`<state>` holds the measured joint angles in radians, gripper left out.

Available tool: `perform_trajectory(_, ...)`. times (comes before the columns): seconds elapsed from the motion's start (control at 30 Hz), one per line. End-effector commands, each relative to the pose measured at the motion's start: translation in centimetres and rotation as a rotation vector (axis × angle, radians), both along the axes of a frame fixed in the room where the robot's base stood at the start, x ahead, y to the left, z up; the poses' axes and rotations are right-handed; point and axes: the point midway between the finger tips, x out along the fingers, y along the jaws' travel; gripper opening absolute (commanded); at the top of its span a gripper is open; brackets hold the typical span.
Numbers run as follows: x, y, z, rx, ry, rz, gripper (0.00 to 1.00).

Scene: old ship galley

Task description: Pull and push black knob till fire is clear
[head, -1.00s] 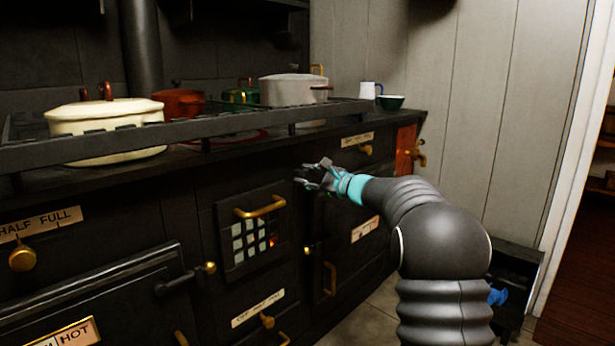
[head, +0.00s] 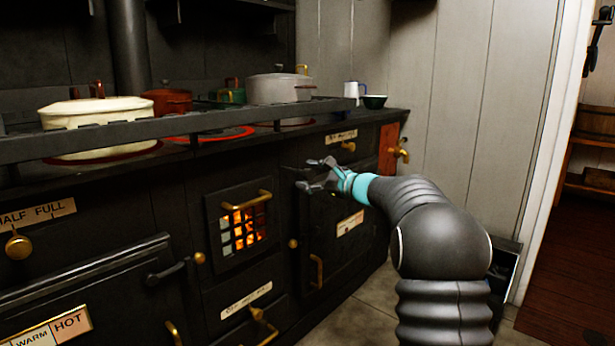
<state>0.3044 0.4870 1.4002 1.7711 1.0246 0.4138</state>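The black range front (head: 250,180) fills the left and middle of the head view. Orange flames show brightly behind the barred window of the firebox door (head: 243,230), under a brass handle. My gripper (head: 305,174) is in front of the range, right of and above that window. Its two fingers are spread apart. A black knob cannot be made out clearly against the dark range; whether one lies between the fingers cannot be told. A black lever handle (head: 170,272) sits lower left, well away from my gripper.
A cream pot (head: 95,130), a red pot (head: 167,101) and a grey pot (head: 278,88) stand on the railed stovetop. A hotplate (head: 225,133) glows red. A brass tap (head: 399,153) sticks out at right. Floor (head: 350,305) lies open below.

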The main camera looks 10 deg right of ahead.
Motion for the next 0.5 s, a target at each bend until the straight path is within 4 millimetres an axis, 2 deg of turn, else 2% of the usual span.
perform_trajectory(0.27, -0.6, -0.6, 0.0, 0.000, 0.001, -0.002, 0.62)
perform_trajectory(0.5, -3.8, -3.1, 0.1, 0.000, 0.001, -0.001, 0.62)
